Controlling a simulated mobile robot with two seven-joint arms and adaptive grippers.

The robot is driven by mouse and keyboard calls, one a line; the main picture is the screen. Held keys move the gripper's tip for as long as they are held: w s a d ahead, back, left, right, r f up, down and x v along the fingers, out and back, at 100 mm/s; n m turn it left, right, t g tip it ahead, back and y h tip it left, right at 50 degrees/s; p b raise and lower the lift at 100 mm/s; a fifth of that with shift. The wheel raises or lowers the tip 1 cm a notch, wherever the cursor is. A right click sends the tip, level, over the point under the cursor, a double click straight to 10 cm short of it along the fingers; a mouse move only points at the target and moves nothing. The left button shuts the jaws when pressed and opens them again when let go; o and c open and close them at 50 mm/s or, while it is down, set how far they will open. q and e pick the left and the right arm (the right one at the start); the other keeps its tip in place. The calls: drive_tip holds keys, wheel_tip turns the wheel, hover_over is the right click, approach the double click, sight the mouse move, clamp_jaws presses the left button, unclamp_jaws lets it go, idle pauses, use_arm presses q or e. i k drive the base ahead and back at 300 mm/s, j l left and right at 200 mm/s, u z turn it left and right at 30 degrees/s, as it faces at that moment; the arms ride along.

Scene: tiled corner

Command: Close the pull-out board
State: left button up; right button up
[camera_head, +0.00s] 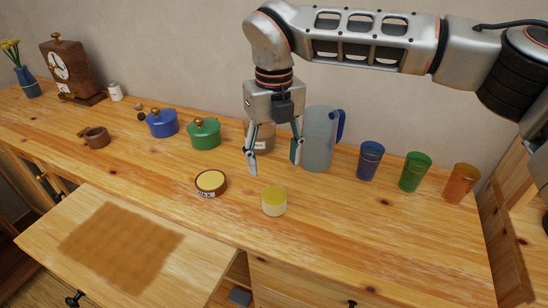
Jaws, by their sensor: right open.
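The pull-out board (195,262) is light wood with a darker brown patch on its top. It sticks out below the countertop at the lower left, with a dark knob at its lower left front. My right gripper (273,168) points down above the countertop, in front of the clear pitcher. Its two fingers are apart with nothing between them. It is up and to the right of the board, well apart from it. My left gripper does not show.
On the wooden countertop (330,235) stand a wax-coloured round tin (210,183), a yellow-lidded jar (274,201), blue (162,124) and green (204,134) pots, a pitcher (318,140) and coloured cups (414,172). A clock (68,70) stands far left. The front right counter is clear.

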sight(115, 252)
drive_tip(key=k, duration=1)
